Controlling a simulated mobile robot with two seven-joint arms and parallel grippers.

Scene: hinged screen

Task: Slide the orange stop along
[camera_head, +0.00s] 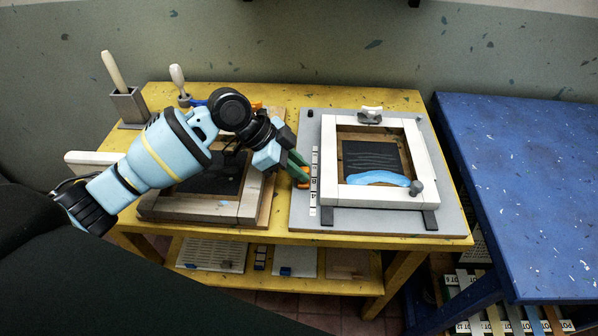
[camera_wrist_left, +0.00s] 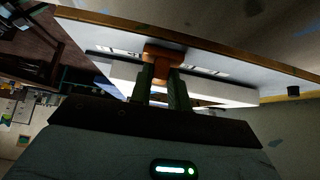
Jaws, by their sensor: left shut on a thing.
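The orange stop (camera_head: 303,185) sits at the left side of the grey board (camera_head: 383,228), beside a white marked strip (camera_head: 313,200). In the left wrist view the orange stop (camera_wrist_left: 163,55) shows as a block with a narrower part between my fingers. My left gripper (camera_head: 300,171) reaches in from the left and its green fingers are shut on the stop. The left wrist view also shows the left gripper (camera_wrist_left: 162,84) with a finger on each side of the stop. The fingers partly hide the stop in the head view. My right gripper is not in view.
A white hinged frame (camera_head: 429,165) lies on the board just right of the strip, around a dark panel with blue paint (camera_head: 380,178). A wooden frame (camera_head: 190,210) lies left, under my arm. A blue table (camera_head: 540,190) stands at right.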

